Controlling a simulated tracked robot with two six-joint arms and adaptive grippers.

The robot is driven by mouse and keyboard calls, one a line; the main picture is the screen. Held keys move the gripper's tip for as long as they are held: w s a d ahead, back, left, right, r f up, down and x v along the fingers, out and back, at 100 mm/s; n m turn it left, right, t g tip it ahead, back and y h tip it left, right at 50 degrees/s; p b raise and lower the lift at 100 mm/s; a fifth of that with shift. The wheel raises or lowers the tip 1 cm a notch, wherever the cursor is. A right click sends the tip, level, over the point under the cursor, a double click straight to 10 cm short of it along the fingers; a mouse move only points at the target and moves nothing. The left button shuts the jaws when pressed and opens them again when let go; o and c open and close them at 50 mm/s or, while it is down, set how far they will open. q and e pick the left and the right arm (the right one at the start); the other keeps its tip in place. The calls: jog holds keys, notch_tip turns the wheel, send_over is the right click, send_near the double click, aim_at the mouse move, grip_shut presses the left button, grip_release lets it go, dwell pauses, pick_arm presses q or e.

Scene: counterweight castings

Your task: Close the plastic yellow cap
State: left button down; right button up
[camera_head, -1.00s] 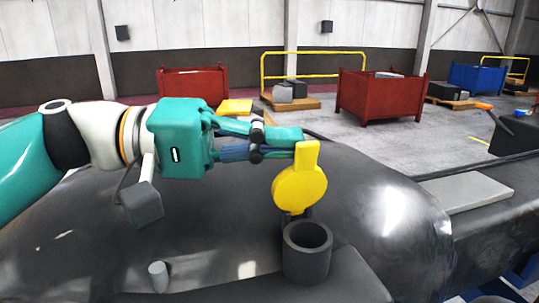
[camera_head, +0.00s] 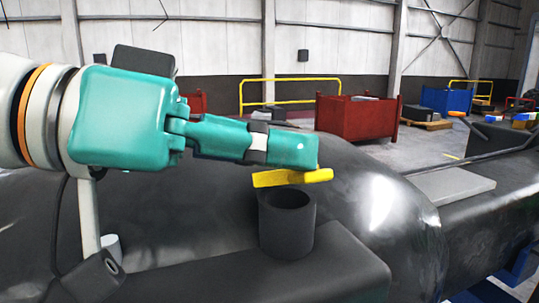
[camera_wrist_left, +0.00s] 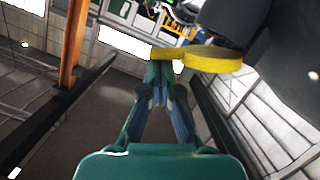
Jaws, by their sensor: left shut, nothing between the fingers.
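The yellow cap (camera_head: 280,179) is nearly edge-on and slightly tilted just above the dark round neck (camera_head: 286,228). Part of the neck's dark opening still shows below it. My left gripper (camera_head: 312,152) is shut and empty, its fingertips right above the cap's right end and seemingly touching it. In the left wrist view the cap (camera_wrist_left: 210,60) lies across, its narrow tab at the fingertips (camera_wrist_left: 160,66) of my left gripper. The cap's hinge is not clear. My right gripper is not in view.
The neck rises from a large dark casting (camera_head: 375,215) with a rounded surface. A small light peg (camera_head: 111,247) stands at the left. A grey flat plate (camera_head: 450,187) lies at the right. Red bins (camera_head: 355,117), a yellow rail (camera_head: 290,80) and a blue bin (camera_head: 445,100) stand far behind.

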pick_arm(q)
jog(key=shift+s+d+f+m+t+b, duration=0.1)
jog(key=shift+s+f+m+t+b, duration=0.2)
jog(key=shift+f+m+b, duration=0.3)
jog(key=shift+s+d+f+m+t+b, duration=0.1)
jog(key=shift+s+f+m+t+b, duration=0.15)
jog(key=shift+f+m+b, duration=0.35)
jog(key=shift+r, duration=0.1)
